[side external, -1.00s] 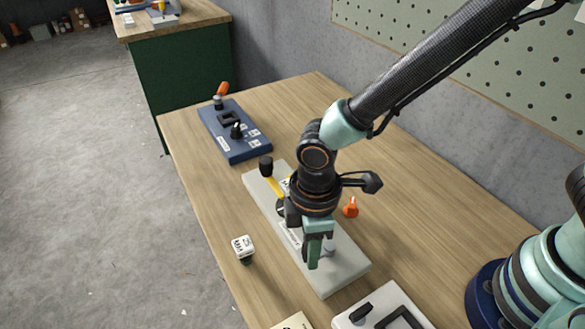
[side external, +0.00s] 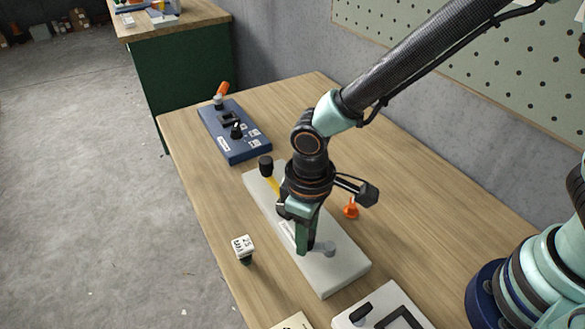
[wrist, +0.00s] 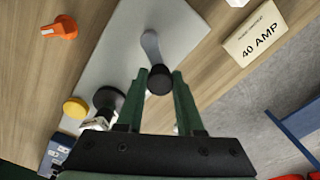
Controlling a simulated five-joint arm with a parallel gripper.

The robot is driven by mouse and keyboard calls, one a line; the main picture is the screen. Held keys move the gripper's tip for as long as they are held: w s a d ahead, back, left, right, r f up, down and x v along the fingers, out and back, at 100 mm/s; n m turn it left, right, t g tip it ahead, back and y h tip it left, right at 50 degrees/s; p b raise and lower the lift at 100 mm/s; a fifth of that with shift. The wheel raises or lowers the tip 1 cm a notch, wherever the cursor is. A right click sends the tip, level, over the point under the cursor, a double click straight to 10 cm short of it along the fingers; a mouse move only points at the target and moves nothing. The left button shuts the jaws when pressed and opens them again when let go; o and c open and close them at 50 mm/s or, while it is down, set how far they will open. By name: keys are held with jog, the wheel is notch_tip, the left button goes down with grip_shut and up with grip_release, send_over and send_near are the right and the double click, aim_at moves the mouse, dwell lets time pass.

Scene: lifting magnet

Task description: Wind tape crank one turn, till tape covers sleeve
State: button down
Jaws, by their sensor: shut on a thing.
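A pale grey base plate (side external: 343,277) lies on the bench and carries the crank. My gripper (side external: 303,250) points down over the plate's near half. In the wrist view my gripper (wrist: 160,88) is shut on the black crank knob (wrist: 160,76), which sits between the fingertips. The grey crank arm (wrist: 150,46) runs from the knob to its pivot on the plate; its pivot end also shows in the side view (side external: 328,249). Tape and sleeve cannot be made out clearly; my gripper hides the middle of the plate.
An orange knob (side external: 351,209) is to the right, a white labelled block (side external: 243,245) to the left. A blue fixture (side external: 233,132) is farther back.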

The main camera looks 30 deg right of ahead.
jog(key=m, duration=0.2)
jog(key=w+d+m, duration=0.1)
jog(key=shift+m, duration=0.4)
jog(key=m, duration=0.1)
jog(key=d+m, duration=0.1)
jog(key=m, duration=0.1)
jog(key=shift+w+m, duration=0.3)
jog(key=shift+w, duration=0.1)
jog(key=m, duration=0.1)
jog(key=d+m, duration=0.1)
jog(key=m, duration=0.2)
jog(key=shift+w+d, duration=0.1)
jog(key=shift+d, duration=0.25)
jog(key=shift+d+m, duration=0.3)
jog(key=shift+m, duration=0.6)
jog(key=shift+d+m, duration=0.25)
jog(key=shift+m, duration=0.65)
jog(key=c, duration=0.6)
grip_release()
jog(key=shift+o, duration=0.2)
